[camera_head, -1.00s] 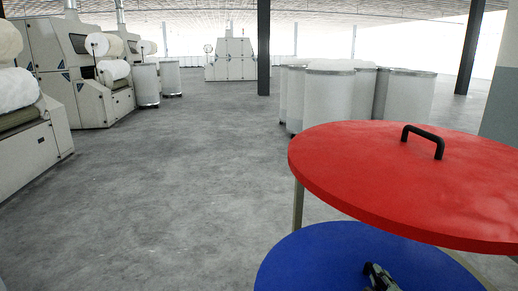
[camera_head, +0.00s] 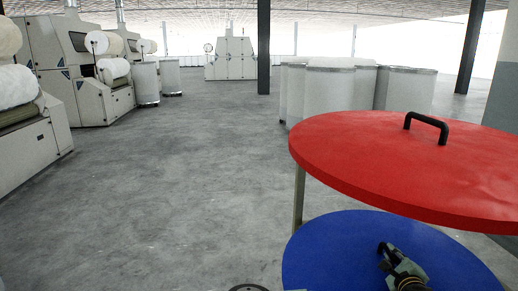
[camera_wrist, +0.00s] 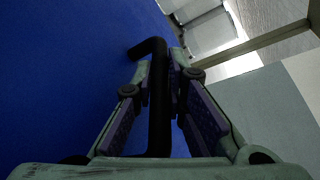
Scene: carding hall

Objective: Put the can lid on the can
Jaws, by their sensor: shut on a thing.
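A wide flat blue disc, the lid (camera_head: 340,250), lies low at the front right of the head view, partly under a red disc. My gripper (camera_head: 394,262) is over it, cut off by the lower edge. In the wrist view the blue lid (camera_wrist: 70,80) fills the left side. A black bar handle (camera_wrist: 158,100) runs between the two fingers of my gripper (camera_wrist: 160,82), which is shut on it. I cannot tell whether the lid is lifted or rests on something. Several white cylindrical cans (camera_head: 330,92) stand behind the red disc.
The red disc (camera_head: 370,155) with a black handle (camera_head: 427,124) overhangs the blue lid; a metal post (camera_head: 299,195) stands beneath it. Carding machines (camera_head: 70,70) line the left. A dark round rim (camera_head: 248,288) shows at the bottom edge. The middle floor is clear.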

